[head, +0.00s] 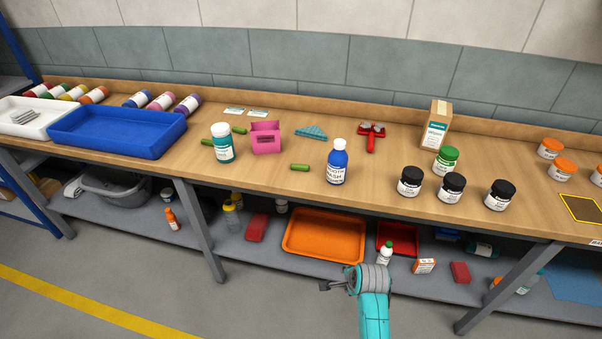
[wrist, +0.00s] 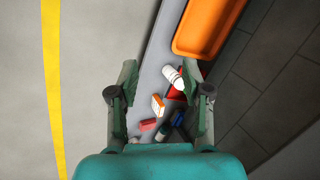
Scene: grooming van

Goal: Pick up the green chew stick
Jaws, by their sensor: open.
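Three short green chew sticks lie on the wooden bench top in the head view. One green chew stick (head: 300,167) lies by itself between the pink box and the blue bottle. Another green chew stick (head: 239,130) is behind the teal jar, and a third (head: 207,142) lies just left of that jar, partly hidden. My gripper (head: 322,286) is in front of the bench, below the top, at about the lower shelf's height and well away from the sticks. In the wrist view my gripper (wrist: 159,70) is open and empty. No chew stick shows there.
A teal jar (head: 223,148), pink box (head: 266,138) and blue bottle (head: 337,166) stand near the sticks. Black-lidded jars (head: 410,182) stand right. The lower shelf holds an orange tray (head: 325,252) and a white bottle (wrist: 172,76). Bench legs (head: 199,230) flank open floor.

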